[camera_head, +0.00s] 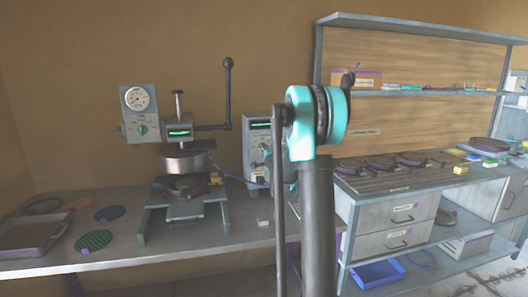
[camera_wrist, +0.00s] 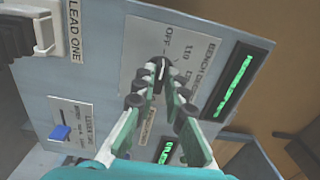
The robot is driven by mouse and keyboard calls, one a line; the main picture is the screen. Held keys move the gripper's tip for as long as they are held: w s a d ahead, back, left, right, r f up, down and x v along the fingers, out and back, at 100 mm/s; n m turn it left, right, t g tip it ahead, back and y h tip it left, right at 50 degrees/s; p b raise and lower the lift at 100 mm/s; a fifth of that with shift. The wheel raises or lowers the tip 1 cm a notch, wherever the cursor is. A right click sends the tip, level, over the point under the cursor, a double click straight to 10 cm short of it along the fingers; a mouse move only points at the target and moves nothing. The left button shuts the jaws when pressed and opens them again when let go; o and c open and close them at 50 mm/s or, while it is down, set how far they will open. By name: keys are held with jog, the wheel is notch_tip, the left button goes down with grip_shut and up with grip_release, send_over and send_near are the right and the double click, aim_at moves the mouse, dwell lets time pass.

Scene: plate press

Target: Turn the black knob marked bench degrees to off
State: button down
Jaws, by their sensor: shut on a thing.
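The black knob (camera_wrist: 157,67) marked bench degrees is on a grey control box in the wrist view, on a pale label plate (camera_wrist: 150,45). A white pointer line runs roughly up and down on its face; "OFF" is printed just above it and "110" to its right. My gripper (camera_wrist: 160,88) is shut on the knob, one finger on each side, with the fingertips partly covering its lower edge. In the head view the control box (camera_head: 257,124) stands right of the press, and my arm hides the knob and most of the gripper.
The wrist view shows a green display (camera_wrist: 235,80), a blue slider (camera_wrist: 61,132) and a "LEAD ONE" plug (camera_wrist: 32,30) on the box. Hot plates (camera_head: 380,162) and shelves are at right.

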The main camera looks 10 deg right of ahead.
jog(key=c, duration=1.6)
grip_release()
jog(key=s, duration=1.2)
